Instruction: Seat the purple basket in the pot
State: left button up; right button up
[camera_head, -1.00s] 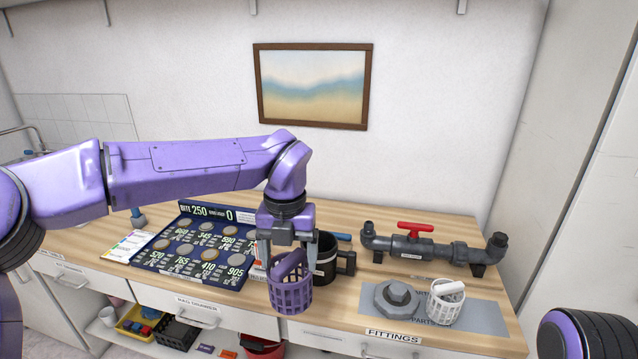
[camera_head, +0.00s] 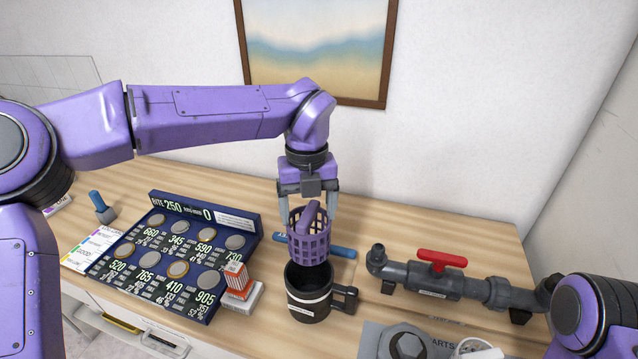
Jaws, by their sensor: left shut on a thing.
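The purple basket (camera_head: 309,246) is a small slotted cup with a thick handle across its top. My left gripper (camera_head: 308,212) points down and is shut on the basket's handle. It holds the basket upright in the air, just above and behind the mouth of the black pot. The pot (camera_head: 308,301) stands open on the wooden counter, with a pale band and a handle on its right side. The basket's bottom overlaps the pot's far rim in the picture; I cannot tell whether they touch. My right gripper is not in view; only part of my right arm shows at the lower right.
A dark coin board (camera_head: 172,262) and a small orange and white box (camera_head: 237,285) lie left of the pot. A blue tool (camera_head: 340,251) lies behind it. A grey pipe with a red valve handle (camera_head: 442,259) and a grey fittings mat (camera_head: 372,342) are to the right.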

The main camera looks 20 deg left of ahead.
aim_at(303, 221)
pick_arm(q)
jog(key=shift+w+r, duration=0.1)
jog(key=shift+w, duration=0.45)
jog(key=shift+s+r, duration=0.1)
jog(key=shift+s, duration=0.2)
jog(key=s, duration=0.3)
jog(key=shift+s+a+r, duration=0.1)
jog(key=shift+s+r, duration=0.1)
jog(key=shift+r, duration=0.2)
jog(key=shift+f+b, duration=0.35)
jog(key=shift+b, duration=0.1)
jog(key=w+f+b, duration=0.1)
jog(key=w+f, duration=0.1)
jog(key=f, duration=0.1)
jog(key=w+f+b, duration=0.1)
jog(key=shift+f+b, duration=0.25)
jog(key=shift+b, duration=0.05)
jog(key=shift+s+f+b, duration=0.2)
jog(key=shift+f+b, duration=0.1)
jog(key=shift+f, duration=0.05)
jog(key=shift+s, duration=0.55)
jog(key=shift+w+f, duration=0.15)
jog(key=shift+w, duration=0.15)
jog(key=shift+s, duration=0.3)
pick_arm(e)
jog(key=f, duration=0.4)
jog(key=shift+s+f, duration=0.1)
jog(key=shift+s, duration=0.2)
pick_arm(q)
jog(key=shift+w, duration=0.15)
